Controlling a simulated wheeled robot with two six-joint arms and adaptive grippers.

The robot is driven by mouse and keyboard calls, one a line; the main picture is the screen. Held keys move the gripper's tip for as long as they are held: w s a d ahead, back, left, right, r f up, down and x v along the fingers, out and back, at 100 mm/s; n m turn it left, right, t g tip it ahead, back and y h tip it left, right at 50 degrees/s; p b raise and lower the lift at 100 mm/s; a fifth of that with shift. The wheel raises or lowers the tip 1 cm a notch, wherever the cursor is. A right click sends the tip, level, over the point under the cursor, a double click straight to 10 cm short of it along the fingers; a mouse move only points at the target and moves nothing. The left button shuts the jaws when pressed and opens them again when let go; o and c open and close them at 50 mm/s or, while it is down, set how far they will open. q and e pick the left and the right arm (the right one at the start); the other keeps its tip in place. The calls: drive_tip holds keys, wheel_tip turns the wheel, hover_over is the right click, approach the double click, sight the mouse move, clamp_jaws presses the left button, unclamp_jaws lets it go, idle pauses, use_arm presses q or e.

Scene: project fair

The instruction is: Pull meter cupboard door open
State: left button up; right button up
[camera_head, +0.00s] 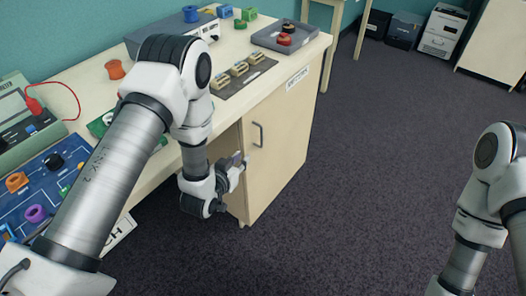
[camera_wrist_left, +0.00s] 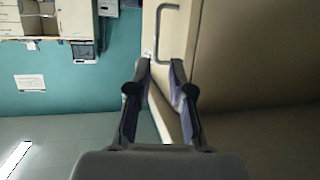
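The pale meter cupboard door (camera_head: 283,150) is under the bench, with a grey bar handle (camera_head: 258,135) near its left edge. A label strip (camera_head: 298,77) sits above it. My left gripper (camera_head: 241,166) is at the door's left edge, below the handle. In the left wrist view, its two fingers (camera_wrist_left: 160,66) are apart, near a pale panel edge, with the handle (camera_wrist_left: 165,35) just beyond the tips. I cannot tell whether the fingers touch the panel. The door looks shut or nearly shut. My right arm shows at the right; its gripper is out of view.
The bench top (camera_head: 215,128) carries a grey tray (camera_head: 284,37), a blue circuit board (camera_head: 45,180), an orange spool (camera_head: 115,69) and other parts. The dark carpet (camera_head: 360,190) in front of the cupboard is clear. A printer (camera_head: 443,31) and dark boxes stand at the back wall.

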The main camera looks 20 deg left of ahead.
sight(261, 135)
use_arm(q)
drive_tip(key=w+t+b, duration=0.1)
drive_tip(key=w+b, duration=0.2)
drive_tip(key=w, duration=0.1)
drive_tip(key=w+d+f+t+b, duration=0.1)
drive_tip(key=w+b, duration=0.2)
drive_tip(key=w, duration=0.2)
drive_tip(key=w+d+f+t+h+b, duration=0.1)
drive_tip(key=w+t+b, duration=0.1)
drive_tip(key=w, duration=0.3)
drive_tip(key=shift+w+f+m+b, duration=0.15)
drive_tip(key=shift+m+b, duration=0.15)
drive_tip(key=shift+b, duration=0.45)
clamp_jaws()
use_arm(e)
wheel_tip(261, 135, down, 13)
